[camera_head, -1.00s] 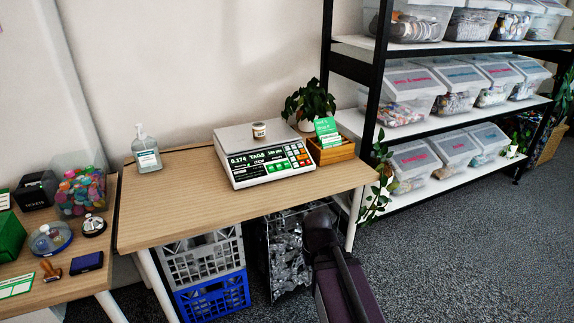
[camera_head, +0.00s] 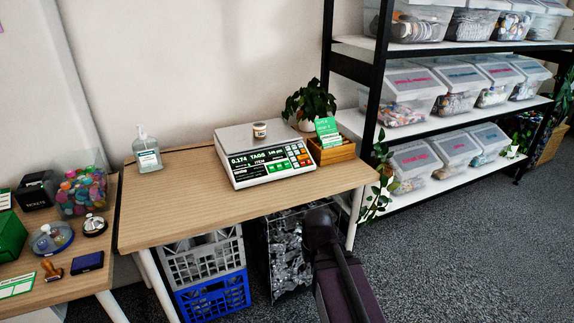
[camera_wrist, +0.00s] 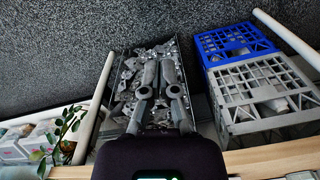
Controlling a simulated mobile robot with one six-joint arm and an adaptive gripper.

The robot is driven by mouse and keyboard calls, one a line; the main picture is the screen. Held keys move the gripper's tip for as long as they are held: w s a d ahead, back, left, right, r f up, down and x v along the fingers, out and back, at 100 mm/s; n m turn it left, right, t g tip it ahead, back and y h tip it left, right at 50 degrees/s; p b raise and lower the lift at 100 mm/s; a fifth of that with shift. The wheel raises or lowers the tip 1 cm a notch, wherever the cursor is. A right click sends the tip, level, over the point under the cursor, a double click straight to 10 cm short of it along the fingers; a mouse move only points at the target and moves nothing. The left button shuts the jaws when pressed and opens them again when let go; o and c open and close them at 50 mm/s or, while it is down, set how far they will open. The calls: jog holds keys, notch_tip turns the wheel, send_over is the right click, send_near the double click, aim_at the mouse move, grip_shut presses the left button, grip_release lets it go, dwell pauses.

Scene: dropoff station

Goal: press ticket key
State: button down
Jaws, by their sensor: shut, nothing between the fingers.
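Which key is the ticket key is too small to read. A small jar (camera_head: 260,130) sits on the scale's plate. My gripper shows in the wrist view (camera_wrist: 157,70) with its two fingers shut together and empty. It is over a bin of grey metal pieces (camera_wrist: 125,90) under the table, apart from the scale. The scale is outside the wrist view.
A wooden box with a green card (camera_head: 332,150) and a potted plant (camera_head: 308,102) stand close right of and behind the scale. A sanitizer bottle (camera_head: 146,150) is at the table's back left. Crates (camera_head: 205,263) sit underneath. The table's front is clear.

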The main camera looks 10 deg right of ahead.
jog(key=w+a+r+t+y+p, duration=0.2)
jog(key=w+r+t, duration=0.1)
jog(key=w, duration=0.8)
jog(key=m+t+y+p, duration=0.2)
jog(key=m+t+p, duration=0.3)
jog(key=t, duration=0.5)
send_near(284, 161)
notch_tip(284, 161, up, 7)
jog(key=w, duration=0.2)
jog(key=shift+s+a+r, duration=0.1)
jog(key=shift+a+r, duration=0.1)
jog(key=shift+a, duration=0.1)
jog(key=shift+f+b, duration=0.2)
jog(key=shift+b, duration=0.15)
jog(key=w+f+b, duration=0.1)
jog(key=f+b, duration=0.1)
jog(key=w+f+b, duration=0.1)
jog(key=f+b, duration=0.2)
jog(key=w+a+f+b, duration=0.1)
jog(key=f+b, duration=0.1)
jog(key=shift+w+f+b, duration=0.2)
jog(key=shift+f+b, duration=0.15)
